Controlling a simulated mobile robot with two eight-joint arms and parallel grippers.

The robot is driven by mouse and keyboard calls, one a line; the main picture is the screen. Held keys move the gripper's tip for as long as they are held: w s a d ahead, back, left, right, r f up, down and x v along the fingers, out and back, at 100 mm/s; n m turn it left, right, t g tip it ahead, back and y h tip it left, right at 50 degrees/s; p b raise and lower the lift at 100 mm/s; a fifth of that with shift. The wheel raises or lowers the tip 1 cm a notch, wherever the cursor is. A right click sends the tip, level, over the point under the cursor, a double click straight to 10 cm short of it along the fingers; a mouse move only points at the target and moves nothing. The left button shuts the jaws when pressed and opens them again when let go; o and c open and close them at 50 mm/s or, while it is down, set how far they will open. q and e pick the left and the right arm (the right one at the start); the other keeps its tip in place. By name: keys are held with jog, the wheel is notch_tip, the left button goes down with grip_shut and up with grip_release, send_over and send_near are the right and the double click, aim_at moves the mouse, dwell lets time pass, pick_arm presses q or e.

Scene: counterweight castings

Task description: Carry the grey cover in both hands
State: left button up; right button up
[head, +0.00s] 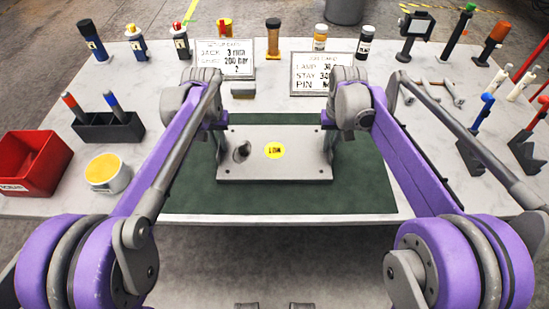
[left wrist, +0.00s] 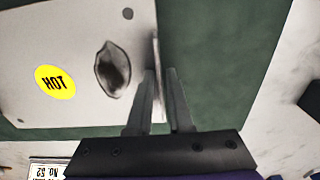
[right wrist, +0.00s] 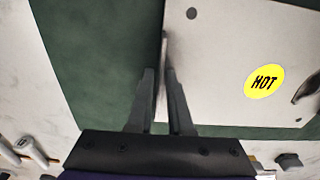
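The grey cover (head: 302,155) is a flat, pale plate with a round yellow HOT label and a dark oval feature left of it in the head view. It is level over the green mat (head: 350,195); I cannot tell whether it touches the mat. My left gripper (left wrist: 159,75) has its fingers on both sides of the cover's left edge, closed on it. My right gripper (right wrist: 160,75) is closed the same way on the right edge. In the head view, my arms hide parts of both edges.
Two text cards (head: 225,58) (head: 322,74) and a small block (head: 243,90) stand behind the cover. A red bin (head: 35,160), a yellow-topped cup (head: 108,173) and a dark pen holder (head: 108,128) are at left. Several tools and bottles line the back and right. The mat's front is clear.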

pick_arm(q)
jog(key=shift+o, duration=1)
jog(key=shift+r, duration=0.1)
pick_arm(e)
jog(key=shift+o, duration=1)
jog(key=shift+r, duration=0.1)
pick_arm(q)
notch_tip(320, 180, up, 12)
jog(key=shift+s, duration=0.2)
pick_arm(e)
notch_tip(320, 180, up, 12)
jog(key=shift+s, duration=0.25)
